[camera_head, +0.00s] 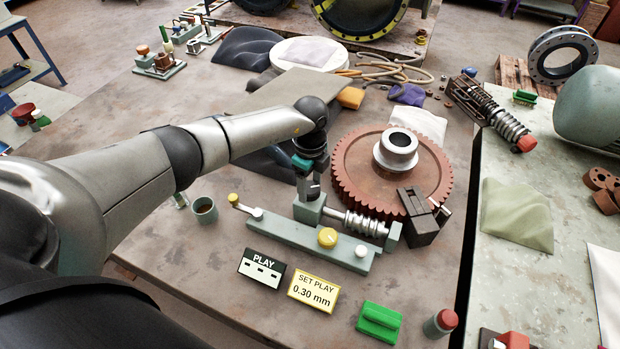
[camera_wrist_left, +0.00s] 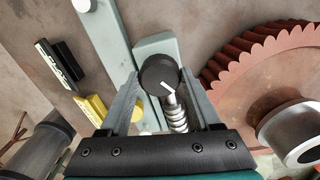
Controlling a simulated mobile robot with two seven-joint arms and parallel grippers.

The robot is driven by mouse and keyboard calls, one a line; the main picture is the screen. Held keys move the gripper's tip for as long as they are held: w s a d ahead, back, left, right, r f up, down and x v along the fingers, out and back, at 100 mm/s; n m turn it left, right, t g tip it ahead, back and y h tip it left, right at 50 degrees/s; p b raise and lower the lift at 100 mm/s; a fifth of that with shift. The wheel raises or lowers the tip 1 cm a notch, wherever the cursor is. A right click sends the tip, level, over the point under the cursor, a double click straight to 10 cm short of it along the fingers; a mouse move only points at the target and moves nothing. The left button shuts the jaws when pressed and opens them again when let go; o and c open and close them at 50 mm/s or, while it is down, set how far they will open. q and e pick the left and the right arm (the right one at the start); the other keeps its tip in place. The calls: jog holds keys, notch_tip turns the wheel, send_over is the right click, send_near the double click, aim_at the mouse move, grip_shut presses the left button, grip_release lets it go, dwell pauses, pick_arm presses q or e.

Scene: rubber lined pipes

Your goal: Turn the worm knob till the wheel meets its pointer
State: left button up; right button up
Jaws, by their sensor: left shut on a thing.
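The red-brown toothed wheel (camera_head: 360,170) lies flat on the table with a grey hub (camera_head: 397,148) on top. The silver worm (camera_head: 357,222) runs along its near edge and also shows in the left wrist view (camera_wrist_left: 177,115). A dark block with a thin pale tip (camera_head: 425,222), apparently the pointer, stands at the wheel's near right rim. My left gripper (camera_head: 308,192) reaches down at the worm's left end. In the head view the gripper hides the knob.
A grey-green bar (camera_head: 300,238) with a yellow knob lies in front of the worm. PLAY (camera_head: 261,268) and SET PLAY 0.30 mm (camera_head: 313,290) signs, a green block (camera_head: 379,322) and a cup (camera_head: 204,210) stand nearby. Bare table lies at front left.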

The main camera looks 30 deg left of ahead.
aim_at(310, 187)
pick_arm(q)
jog(key=n+p, duration=0.1)
jog(key=n, duration=0.2)
jog(key=n+p, duration=0.2)
jog(key=shift+r+n+p, duration=0.2)
jog(key=shift+n+p, duration=0.1)
jog(key=shift+n, duration=0.1)
jog(key=n+p, duration=0.3)
jog(key=n, duration=0.1)
jog(key=shift+f+n, duration=0.1)
jog(key=shift+n, duration=0.3)
jog(key=shift+w, duration=0.1)
jog(key=o, duration=1.4)
jog(key=shift+f, duration=0.1)
jog(key=shift+c, duration=0.2)
jog(key=shift+r, duration=1.2)
notch_tip(310, 187, up, 13)
jog(key=shift+b, duration=0.35)
jog(key=shift+f, duration=0.1)
